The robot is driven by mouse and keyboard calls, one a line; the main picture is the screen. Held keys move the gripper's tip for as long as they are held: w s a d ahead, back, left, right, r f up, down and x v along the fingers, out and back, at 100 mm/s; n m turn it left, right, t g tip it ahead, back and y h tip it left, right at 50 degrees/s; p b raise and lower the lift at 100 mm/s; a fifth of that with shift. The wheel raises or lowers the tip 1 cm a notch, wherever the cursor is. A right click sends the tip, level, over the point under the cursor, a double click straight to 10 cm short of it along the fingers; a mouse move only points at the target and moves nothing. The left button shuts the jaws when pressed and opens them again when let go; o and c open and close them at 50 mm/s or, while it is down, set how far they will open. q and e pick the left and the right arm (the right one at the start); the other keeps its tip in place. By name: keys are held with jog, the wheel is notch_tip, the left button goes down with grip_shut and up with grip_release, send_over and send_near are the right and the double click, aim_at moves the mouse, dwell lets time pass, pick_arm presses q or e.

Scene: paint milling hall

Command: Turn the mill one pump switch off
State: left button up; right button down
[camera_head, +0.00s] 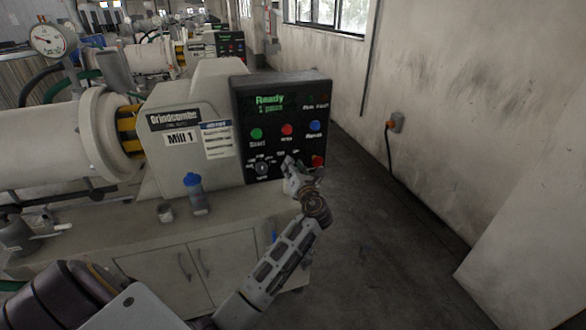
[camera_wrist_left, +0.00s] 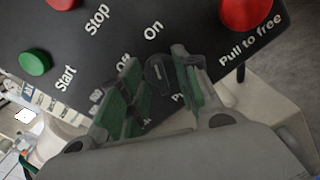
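The Mill 1 control panel (camera_head: 240,120) is a black box with lit green text reading "Ready". My left gripper (camera_head: 290,168) is at its lower right part and covers the pump switch in the head view. In the left wrist view, the pump switch (camera_wrist_left: 160,73) is a black rotary knob between "Off" and "On" labels, with the label below it partly hidden. Its light mark seems to point towards "On". My left gripper (camera_wrist_left: 160,88) is open, its green-padded fingers on either side of the knob. I cannot tell whether they touch it. My right gripper is not in view.
A red "Pull to free" button (camera_wrist_left: 246,10) is close right of the knob. A green start button (camera_wrist_left: 35,62) is to the left. Another black selector (camera_head: 262,168) is left of the gripper.

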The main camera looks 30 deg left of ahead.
pick_arm(q)
grip_shut()
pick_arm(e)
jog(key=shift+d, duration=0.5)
pick_arm(q)
jog(key=shift+n, duration=0.3)
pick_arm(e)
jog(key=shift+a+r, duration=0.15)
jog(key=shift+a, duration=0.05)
pick_arm(q)
jog(key=n, duration=1.1)
jog(key=shift+s+a+p, duration=0.15)
jog(key=shift+s+p, duration=0.05)
jog(key=shift+p, duration=0.1)
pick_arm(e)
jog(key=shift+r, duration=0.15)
pick_arm(q)
jog(key=shift+n, duration=0.4)
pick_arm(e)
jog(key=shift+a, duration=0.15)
